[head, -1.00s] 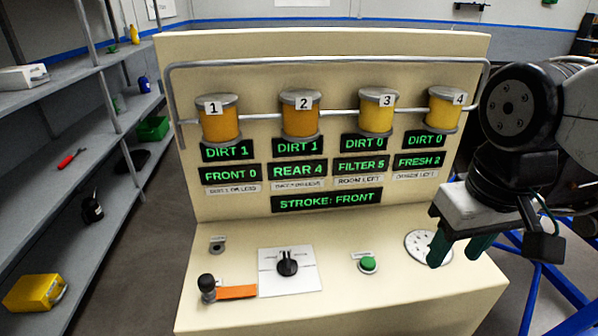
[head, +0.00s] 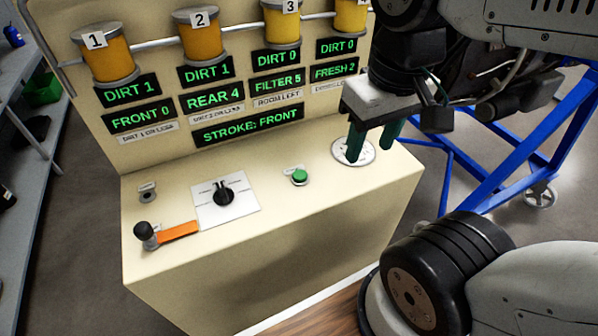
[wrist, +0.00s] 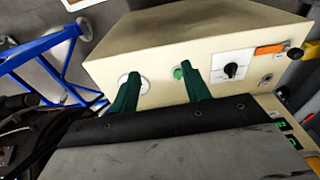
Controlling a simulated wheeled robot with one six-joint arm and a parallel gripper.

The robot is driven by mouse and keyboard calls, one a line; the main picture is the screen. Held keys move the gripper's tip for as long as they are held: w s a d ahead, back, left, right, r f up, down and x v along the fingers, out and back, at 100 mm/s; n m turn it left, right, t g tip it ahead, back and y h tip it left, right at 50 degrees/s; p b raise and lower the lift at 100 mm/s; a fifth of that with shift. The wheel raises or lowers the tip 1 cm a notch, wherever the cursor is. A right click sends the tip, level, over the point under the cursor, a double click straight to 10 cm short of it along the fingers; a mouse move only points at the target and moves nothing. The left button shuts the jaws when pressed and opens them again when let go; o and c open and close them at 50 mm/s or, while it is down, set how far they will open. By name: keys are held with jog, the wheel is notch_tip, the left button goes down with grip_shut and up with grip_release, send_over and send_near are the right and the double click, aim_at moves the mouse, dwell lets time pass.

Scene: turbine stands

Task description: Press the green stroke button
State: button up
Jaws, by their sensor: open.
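The green stroke button (head: 299,176) is a small round cap in a grey ring on the cream console's sloping top, right of the black rotary selector. It also shows in the wrist view (wrist: 178,73), beside one finger. My gripper (head: 372,143) has two green fingers, spread apart and empty, pointing down. In the head view it appears over the round perforated disc (head: 353,152), to the right of the button. In the wrist view the button shows between the fingers, close to the right one. No contact with the button is visible. The display reads STROKE: FRONT (head: 247,126).
A black rotary selector (head: 223,194) on a white plate and a black-knobbed lever (head: 146,231) with an orange strip are left of the button. Numbered yellow canisters and a pipe stand along the back panel. Blue stand legs (head: 520,140) are to the right. Shelving is at left.

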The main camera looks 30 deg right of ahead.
grip_shut()
dwell(1.8)
